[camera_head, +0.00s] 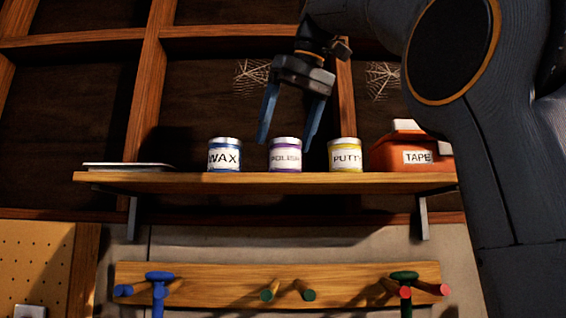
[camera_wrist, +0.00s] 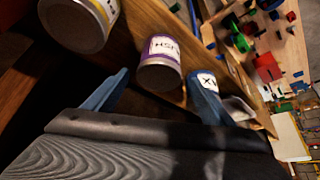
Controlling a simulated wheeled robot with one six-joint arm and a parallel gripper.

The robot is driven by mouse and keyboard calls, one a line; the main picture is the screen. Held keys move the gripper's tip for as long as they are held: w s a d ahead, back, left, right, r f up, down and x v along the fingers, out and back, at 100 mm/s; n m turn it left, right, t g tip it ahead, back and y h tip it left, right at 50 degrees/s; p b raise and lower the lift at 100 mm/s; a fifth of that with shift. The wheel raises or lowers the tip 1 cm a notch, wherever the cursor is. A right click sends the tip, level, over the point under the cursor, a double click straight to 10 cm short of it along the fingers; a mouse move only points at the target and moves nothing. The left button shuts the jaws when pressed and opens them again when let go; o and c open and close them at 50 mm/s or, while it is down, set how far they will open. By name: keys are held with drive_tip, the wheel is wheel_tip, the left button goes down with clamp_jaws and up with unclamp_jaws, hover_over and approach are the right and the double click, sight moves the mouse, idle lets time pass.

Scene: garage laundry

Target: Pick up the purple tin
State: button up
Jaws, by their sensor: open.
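The purple tin (camera_head: 285,156), labelled POLISH, stands upright on the wooden shelf (camera_head: 240,183) between two other tins. In the wrist view the purple tin (camera_wrist: 160,66) stands beyond and between the fingers. My gripper (camera_head: 290,143) is open, its blue fingers pointing down at the shelf, with the tin's upper part seen between the fingertips. My gripper (camera_wrist: 160,82) also shows in the wrist view, its fingers spread and nothing held. I cannot tell how far the fingertips stand from the tin.
A blue WAX tin (camera_head: 224,156) stands left of the purple tin and a yellow PUTTY tin (camera_head: 344,154) right of it. An orange TAPE box (camera_head: 400,153) sits at the right end. A flat pale item (camera_head: 128,166) lies at the left. A peg rail (camera_head: 220,276) hangs below.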

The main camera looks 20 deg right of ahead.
sight(280, 159)
drive_tip(key=shift+p+x, duration=0.55)
drive_tip(key=shift+x, duration=2.6)
drive_tip(key=shift+s+d, duration=0.1)
drive_tip(key=c, duration=1.3)
drive_tip(key=shift+s+r, duration=0.1)
drive_tip(key=shift+r, duration=0.1)
